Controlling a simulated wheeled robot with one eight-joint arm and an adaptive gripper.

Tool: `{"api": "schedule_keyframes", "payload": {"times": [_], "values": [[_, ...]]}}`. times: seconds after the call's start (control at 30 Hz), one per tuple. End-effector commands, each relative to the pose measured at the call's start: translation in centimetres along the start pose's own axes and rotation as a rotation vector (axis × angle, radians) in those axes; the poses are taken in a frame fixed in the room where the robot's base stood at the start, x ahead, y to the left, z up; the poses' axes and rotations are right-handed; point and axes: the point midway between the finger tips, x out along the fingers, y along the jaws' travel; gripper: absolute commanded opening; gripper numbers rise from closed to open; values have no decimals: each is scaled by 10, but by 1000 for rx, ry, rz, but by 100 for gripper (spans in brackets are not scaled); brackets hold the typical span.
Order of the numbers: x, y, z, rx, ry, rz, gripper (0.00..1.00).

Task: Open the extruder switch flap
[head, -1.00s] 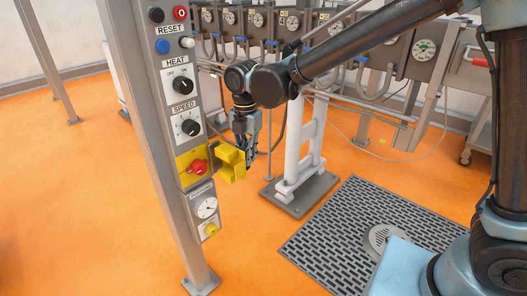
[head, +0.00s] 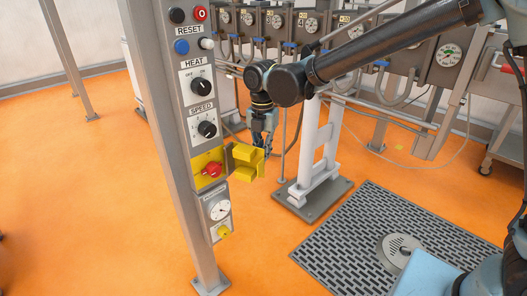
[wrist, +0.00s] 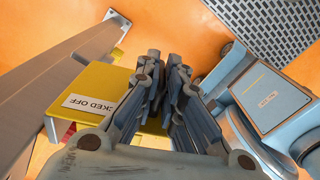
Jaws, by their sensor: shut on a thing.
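The yellow switch flap (head: 246,154) stands swung out to the right of the control post, apart from its yellow plate (head: 203,160). The red extruder switch (head: 212,170) is uncovered on that plate. My gripper (head: 263,150) is at the flap's outer right side, fingers pointing down, shut on the flap. In the wrist view the flap (wrist: 105,80) lies left of and behind my fingers (wrist: 165,80), with a label of which "KED OFF" can be read. A bit of red shows at the flap's lower left there. The exact contact is partly hidden by the fingers.
The grey post (head: 165,130) carries HEAT and SPEED knobs above the switch and a gauge (head: 219,209) below. A white stand (head: 320,165) is right of my gripper. A floor grate (head: 385,240) lies at front right.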

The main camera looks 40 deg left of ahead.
Motion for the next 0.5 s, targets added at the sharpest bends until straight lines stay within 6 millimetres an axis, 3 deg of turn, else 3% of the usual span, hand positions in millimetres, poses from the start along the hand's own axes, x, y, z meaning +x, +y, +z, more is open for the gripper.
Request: {"api": "schedule_keyframes", "payload": {"times": [0.07, 0.1, 0.2, 0.5], "values": [[0, -5, 5, 6, -6, -9, 0], [0, -5, 5, 6, -6, -9, 12], [0, -5, 5, 6, -6, -8, 30], [0, -2, 2, 2, -4, -4, 30]]}}
